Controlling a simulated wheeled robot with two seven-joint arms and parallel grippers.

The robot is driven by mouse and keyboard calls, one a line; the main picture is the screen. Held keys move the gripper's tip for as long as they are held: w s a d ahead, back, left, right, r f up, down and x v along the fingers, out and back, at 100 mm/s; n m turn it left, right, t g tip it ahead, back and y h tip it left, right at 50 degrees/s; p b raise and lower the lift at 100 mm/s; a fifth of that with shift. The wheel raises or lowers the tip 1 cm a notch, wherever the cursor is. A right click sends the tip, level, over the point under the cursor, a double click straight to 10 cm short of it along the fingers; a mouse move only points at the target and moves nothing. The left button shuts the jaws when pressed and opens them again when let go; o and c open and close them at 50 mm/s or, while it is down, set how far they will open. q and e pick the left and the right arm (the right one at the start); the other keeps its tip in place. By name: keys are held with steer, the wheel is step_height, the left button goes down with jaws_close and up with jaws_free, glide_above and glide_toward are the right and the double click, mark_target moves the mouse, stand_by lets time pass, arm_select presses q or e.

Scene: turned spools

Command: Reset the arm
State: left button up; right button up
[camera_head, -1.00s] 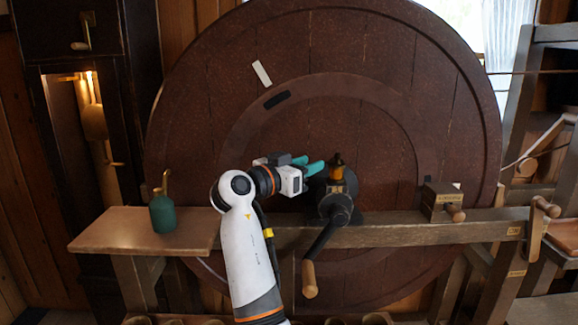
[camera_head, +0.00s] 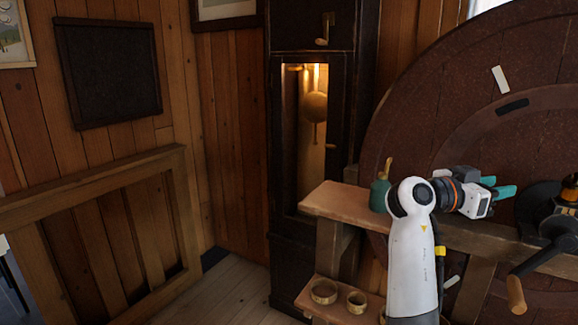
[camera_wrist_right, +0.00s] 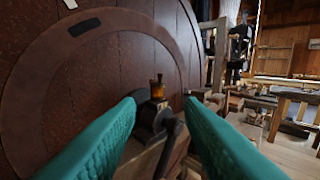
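My right gripper (camera_head: 505,190) has teal fingers and is at the right of the head view, in front of the large dark red wheel (camera_head: 440,130). In the right wrist view the two teal fingers (camera_wrist_right: 163,115) stand wide apart with nothing between their tips. Beyond them is the wheel's hub with a small amber oiler (camera_wrist_right: 157,86), apart from the fingers. The white arm link beneath the gripper is mine. My left gripper is not in any view.
A wooden shelf (camera_head: 335,203) holds a green oil can (camera_head: 379,195), partly behind my arm. A crank handle (camera_head: 516,294) hangs at lower right. A tall dark clock case (camera_head: 280,130) stands left of the wheel. A wooden railing (camera_head: 90,187) is at left. The floor (camera_head: 225,290) between is clear.

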steer(key=s+a+f+n+t+y, duration=0.1)
steer(key=s+f+n+y, duration=0.25)
steer(key=f, duration=0.75)
steer(key=s+a+f+n+t+y, duration=0.1)
steer(key=s+a+f+n+y, duration=0.2)
steer(key=f, duration=0.7)
steer(key=s+f+n+t+y, duration=0.1)
steer(key=s+f+n+y, duration=0.3)
steer(key=f, duration=0.7)
steer(key=s+a+f+n+g+y, duration=0.25)
steer(key=s+a+f+y, duration=0.35)
steer(key=s, duration=0.6)
steer(key=s+a+f+n+g+y, duration=0.1)
steer(key=s+a+f+n, duration=0.3)
steer(key=s+a, duration=0.6)
step_height(320, 180, down, 24)
steer(key=s+d+r+g+p, duration=0.1)
steer(key=s+d, duration=0.1)
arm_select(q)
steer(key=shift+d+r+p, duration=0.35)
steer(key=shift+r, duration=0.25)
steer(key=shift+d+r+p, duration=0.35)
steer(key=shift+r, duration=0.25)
arm_select(e)
steer(key=s+d+f+g, duration=0.1)
steer(key=s+d+f, duration=0.2)
steer(key=s+f, duration=1.4)
steer(key=shift+n, duration=0.4)
steer(key=shift+g, duration=0.25)
